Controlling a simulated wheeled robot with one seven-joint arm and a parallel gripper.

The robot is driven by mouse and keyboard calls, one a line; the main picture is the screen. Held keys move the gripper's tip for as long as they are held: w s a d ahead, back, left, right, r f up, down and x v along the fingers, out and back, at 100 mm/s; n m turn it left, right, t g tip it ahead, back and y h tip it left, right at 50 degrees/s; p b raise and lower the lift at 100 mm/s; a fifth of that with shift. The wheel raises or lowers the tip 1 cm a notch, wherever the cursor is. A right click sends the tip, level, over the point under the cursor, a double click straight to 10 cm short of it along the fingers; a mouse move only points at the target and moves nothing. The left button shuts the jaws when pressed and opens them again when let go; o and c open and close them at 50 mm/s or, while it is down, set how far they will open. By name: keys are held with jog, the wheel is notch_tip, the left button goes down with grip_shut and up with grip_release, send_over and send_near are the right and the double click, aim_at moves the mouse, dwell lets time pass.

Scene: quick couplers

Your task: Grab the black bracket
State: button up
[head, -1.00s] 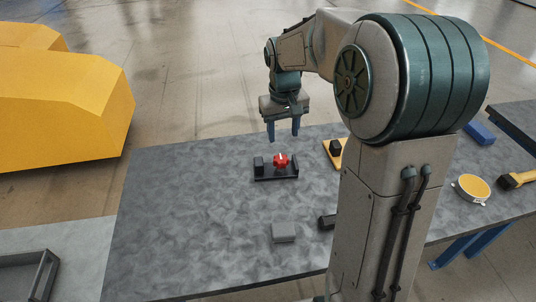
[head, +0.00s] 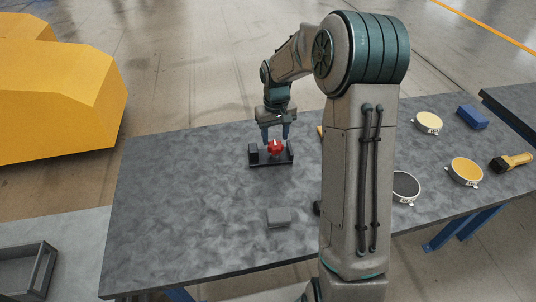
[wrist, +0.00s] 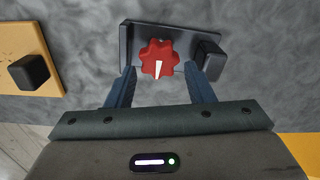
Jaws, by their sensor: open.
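The black bracket (head: 284,162) lies flat on the grey table, left of my arm's column in the head view. A red lobed knob (head: 275,146) and a dark block (head: 253,153) stand on it. In the wrist view the bracket (wrist: 190,32) is at the top centre, with the red knob (wrist: 159,56) and the dark block on its right. My gripper (head: 275,138) is open just above the bracket. In the wrist view my gripper (wrist: 161,75) has its fingers on either side of the knob, with nothing held. I cannot tell whether they touch it.
A grey block (head: 278,217) lies nearer on the table (head: 170,220). A yellow plate (wrist: 12,55) with a black block is left of the bracket in the wrist view. Round discs (head: 466,170), a blue block (head: 472,117) and a black-and-yellow tool (head: 510,162) lie at the right.

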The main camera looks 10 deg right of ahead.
aim_at(275, 144)
notch_tip(275, 144, down, 5)
jog(key=shift+r, duration=0.1)
jog(key=c, duration=0.9)
jog(key=shift+r, duration=0.15)
